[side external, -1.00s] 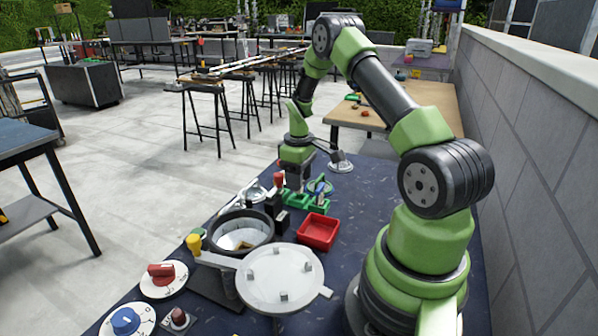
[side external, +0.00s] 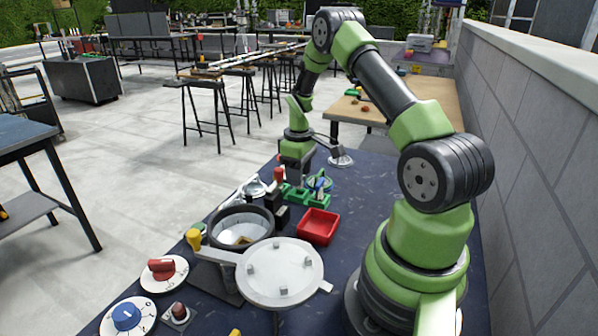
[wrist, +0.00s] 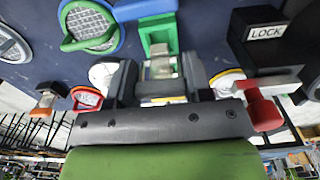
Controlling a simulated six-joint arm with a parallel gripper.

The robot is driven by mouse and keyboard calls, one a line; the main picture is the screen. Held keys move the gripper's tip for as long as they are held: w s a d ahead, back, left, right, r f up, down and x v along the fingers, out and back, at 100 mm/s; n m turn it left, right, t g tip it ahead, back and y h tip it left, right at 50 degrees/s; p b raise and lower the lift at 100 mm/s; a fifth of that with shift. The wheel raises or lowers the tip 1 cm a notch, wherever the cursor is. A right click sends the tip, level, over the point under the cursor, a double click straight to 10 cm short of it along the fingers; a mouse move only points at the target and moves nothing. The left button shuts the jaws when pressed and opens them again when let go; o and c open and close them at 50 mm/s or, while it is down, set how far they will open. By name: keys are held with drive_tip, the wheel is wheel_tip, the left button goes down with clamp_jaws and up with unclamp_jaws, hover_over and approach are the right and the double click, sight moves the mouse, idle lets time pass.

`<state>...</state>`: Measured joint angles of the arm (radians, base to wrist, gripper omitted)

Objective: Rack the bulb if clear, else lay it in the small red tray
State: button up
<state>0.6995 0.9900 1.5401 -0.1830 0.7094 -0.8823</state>
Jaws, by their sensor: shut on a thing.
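My gripper (wrist: 160,82) points down over the far part of the dark blue bench, just behind the green rack (side external: 297,194). In the wrist view its two dark fingers are shut on a small pale grey, partly clear piece, which I take as the bulb (wrist: 162,68). I cannot tell whether its glass is clear or dark. A green rack slot (wrist: 158,36) shows just beyond the bulb; whether they touch is unclear. The small red tray (side external: 319,226) stands nearer the side camera than the rack and looks empty.
A black block marked LOCK (wrist: 265,35) and a red-knobbed lever (wrist: 262,108) stand close to the right of my fingers in the wrist view. A round dark bowl (side external: 241,228) and a white round plate (side external: 280,273) stand near the tray. Bench is bare right of the tray.

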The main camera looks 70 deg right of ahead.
drive_tip(key=shift+f, duration=0.35)
drive_tip(key=shift+f, duration=0.25)
drive_tip(key=shift+f, duration=0.9)
idle(1.5)
drive_tip(key=o, duration=1.3)
drive_tip(key=shift+r, duration=3.8)
